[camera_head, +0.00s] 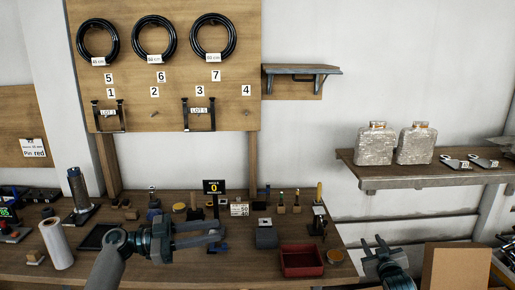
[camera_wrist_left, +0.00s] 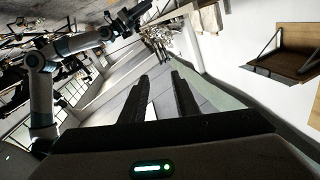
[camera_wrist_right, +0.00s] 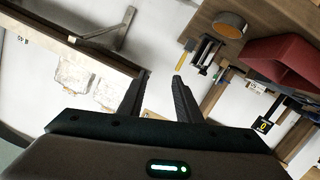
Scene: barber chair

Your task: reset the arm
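My left gripper (camera_head: 213,233) is above the workbench, its two fingers pointing right with a gap between them. In the left wrist view its fingers (camera_wrist_left: 160,97) stand apart with nothing between them. My right gripper (camera_head: 375,249) is low in the head view, right of the workbench and below the wall shelf. In the right wrist view its fingers (camera_wrist_right: 160,95) are apart and empty. Most of the right arm is outside the head view.
The workbench (camera_head: 200,272) carries many small tools, a red tray (camera_head: 301,261) and a white roll (camera_head: 57,243). Black hoses (camera_head: 213,37) hang on the board. A cardboard box (camera_head: 455,268) is at lower right.

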